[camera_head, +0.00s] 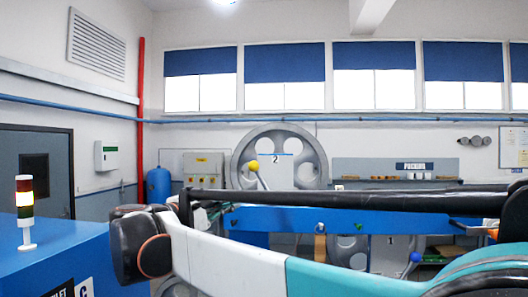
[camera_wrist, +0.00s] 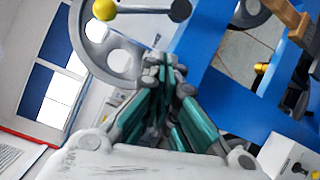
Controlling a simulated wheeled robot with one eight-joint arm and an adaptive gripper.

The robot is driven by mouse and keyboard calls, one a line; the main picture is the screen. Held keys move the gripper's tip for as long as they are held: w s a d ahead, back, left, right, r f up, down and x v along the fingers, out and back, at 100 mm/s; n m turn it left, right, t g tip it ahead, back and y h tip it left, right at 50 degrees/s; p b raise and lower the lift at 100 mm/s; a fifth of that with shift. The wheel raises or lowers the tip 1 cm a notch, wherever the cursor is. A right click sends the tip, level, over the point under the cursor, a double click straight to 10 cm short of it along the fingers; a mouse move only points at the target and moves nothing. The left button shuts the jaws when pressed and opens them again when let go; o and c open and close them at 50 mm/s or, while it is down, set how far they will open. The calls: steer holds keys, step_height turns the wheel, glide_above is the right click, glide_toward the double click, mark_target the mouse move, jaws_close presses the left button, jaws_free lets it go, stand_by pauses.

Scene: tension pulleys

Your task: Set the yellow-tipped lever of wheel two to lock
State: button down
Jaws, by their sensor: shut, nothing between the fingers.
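Wheel two (camera_head: 240,148) is a large grey spoked wheel behind a white plate marked 2. Its lever ends in a yellow ball (camera_head: 253,165) and leans up to the left in the head view. In the wrist view the yellow ball (camera_wrist: 104,9) is at the top left, with its dark rod running right, and part of the grey wheel (camera_wrist: 90,45) shows below it. My gripper (camera_wrist: 164,66) is shut and empty, its fingertips below and right of the ball, apart from it in the picture. My arm hides the lower part of the scene in the head view.
A blue beam (camera_head: 345,219) with small coloured knobs crosses in front of the wheel. A blue-tipped lever (camera_head: 415,257) stands at lower right near a plate marked 1. A blue cabinet with a signal lamp (camera_head: 25,210) stands at left. A shelf (camera_head: 395,180) is on the back wall.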

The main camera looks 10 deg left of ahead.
steer(key=s+a+r+t+p, duration=0.1)
steer(key=s+a+r+p, duration=0.1)
steer(key=a+r, duration=0.4)
steer(key=shift+s+a+t+y, duration=0.25)
steer(key=shift+a+t+y, duration=0.15)
steer(key=shift+a, duration=0.15)
steer(key=shift+w, duration=0.15)
steer(key=w+d+r+p, duration=0.1)
steer(key=w+d+p, duration=0.3)
steer(key=w+d, duration=0.3)
steer(key=shift+w+d+r, duration=0.3)
steer(key=shift+w+r, duration=0.05)
steer(key=shift+w, duration=0.4)
steer(key=shift+s+d+r+p, duration=0.1)
steer(key=shift+p, duration=0.2)
steer(key=shift+d+r, duration=0.1)
steer(key=shift+r, duration=0.1)
